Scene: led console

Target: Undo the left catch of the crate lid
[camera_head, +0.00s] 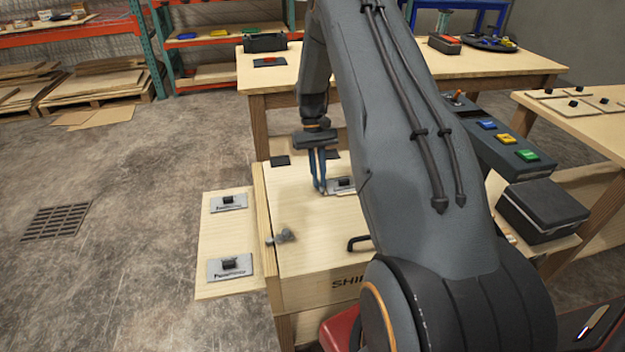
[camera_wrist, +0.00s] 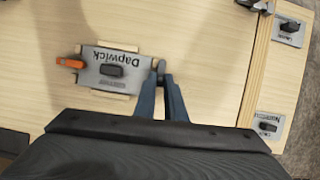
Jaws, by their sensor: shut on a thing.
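The pale wooden crate lid (camera_head: 310,252) lies flat and closed on the crate in the head view. A grey metal fitting, which looks like a catch, (camera_head: 283,236) sits at its left edge; part of it shows at the top of the wrist view (camera_wrist: 262,5). My gripper (camera_head: 321,189) is farther back, pointing down at a grey plate (camera_head: 341,186) marked "Dapwick". In the wrist view, my blue fingertips (camera_wrist: 163,78) are shut on a small grey peg (camera_wrist: 161,66) at the plate's end. An orange tab (camera_wrist: 70,63) lies at the plate's other end.
A black handle (camera_head: 358,243) stands up from the lid. A side board (camera_head: 229,246) with two labelled plates lies left of the crate. A button console (camera_head: 505,145) and a black box (camera_head: 542,207) stand on the right. Open floor lies left.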

